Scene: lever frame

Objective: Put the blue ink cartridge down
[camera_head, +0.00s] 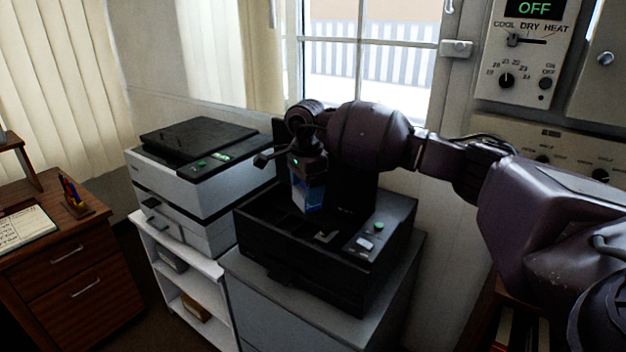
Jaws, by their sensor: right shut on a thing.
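The blue ink cartridge (309,196) has a blue body with a paler upper part. It hangs upright below my right gripper (308,172), which is shut on it. The gripper is over the open top of the black printer (300,247), toward its back middle. The cartridge's lower end is at the level of the printer's opening; I cannot tell whether it touches anything inside. The gripper hides the cartridge's top. My left gripper is not in view.
A white printer with a black lid (190,180) stands left of the black one, on a white shelf unit (190,262). A grey cabinet (255,285) bears the black printer. A wooden desk (75,240) is at the left. A control panel (525,50) hangs at upper right.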

